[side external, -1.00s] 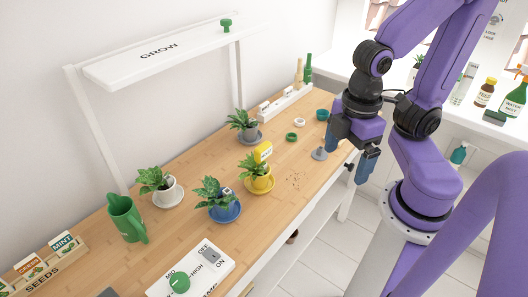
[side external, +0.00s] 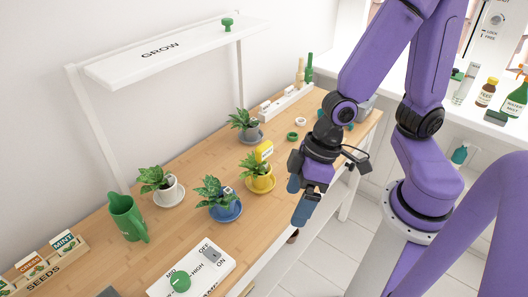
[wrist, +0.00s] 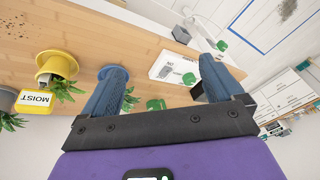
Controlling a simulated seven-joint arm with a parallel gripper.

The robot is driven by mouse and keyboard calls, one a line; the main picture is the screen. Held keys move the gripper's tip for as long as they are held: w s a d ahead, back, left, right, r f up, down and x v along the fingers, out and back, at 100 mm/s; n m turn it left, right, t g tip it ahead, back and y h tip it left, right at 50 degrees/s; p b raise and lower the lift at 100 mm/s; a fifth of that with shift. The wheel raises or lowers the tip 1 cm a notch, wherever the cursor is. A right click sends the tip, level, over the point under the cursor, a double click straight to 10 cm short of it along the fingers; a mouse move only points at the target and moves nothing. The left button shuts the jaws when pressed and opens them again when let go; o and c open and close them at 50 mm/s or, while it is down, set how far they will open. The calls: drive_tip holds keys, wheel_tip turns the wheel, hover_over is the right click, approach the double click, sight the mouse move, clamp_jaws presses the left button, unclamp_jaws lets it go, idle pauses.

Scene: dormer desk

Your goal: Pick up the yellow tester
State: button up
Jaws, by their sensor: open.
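The yellow tester (side external: 264,151) stands upright in the plant of the yellow pot (side external: 258,182), its head above the leaves. In the wrist view the tester's yellow head with a white MOIST label (wrist: 35,101) shows at the left, beside the yellow pot (wrist: 58,65). My gripper (side external: 300,197) is open and empty, with blue fingers apart. It hangs near the table's front edge, to the right of the tester and clear of it. In the wrist view the space between the fingers (wrist: 163,66) holds no tester.
A blue pot (side external: 223,207) stands left of the yellow one, with a white pot (side external: 168,194) and a grey pot (side external: 250,134) behind. A green jug (side external: 125,217) and a white control panel (side external: 205,267) are farther left. A white shelf (side external: 180,50) spans the back.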

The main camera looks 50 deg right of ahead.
drive_tip(key=w+a+f+m+t, duration=0.2)
drive_tip(key=w+f+m+t, duration=0.15)
drive_tip(key=w+f, duration=0.2)
drive_tip(key=m+t+h, duration=0.4)
drive_tip(key=m+t, duration=0.1)
drive_tip(key=t, duration=0.8)
approach(259, 148)
drive_tip(key=shift+g, duration=0.25)
drive_tip(key=w+f, duration=0.1)
drive_tip(key=w, duration=0.1)
drive_tip(key=w+d+f, duration=0.1)
drive_tip(key=w+f, duration=0.1)
drive_tip(key=shift+w+f, duration=0.1)
drive_tip(key=shift+f, duration=0.1)
drive_tip(key=shift+d+r+t, duration=0.25)
drive_tip(key=shift+d+t, duration=0.15)
drive_tip(key=shift+d, duration=0.05)
drive_tip(key=shift+n, duration=0.25)
drive_tip(key=shift+w+d, duration=0.15)
drive_tip(key=shift+w, duration=3.55)
drive_tip(key=c, duration=1.1)
drive_tip(key=shift+r, duration=0.2)
drive_tip(key=shift+c, duration=0.2)
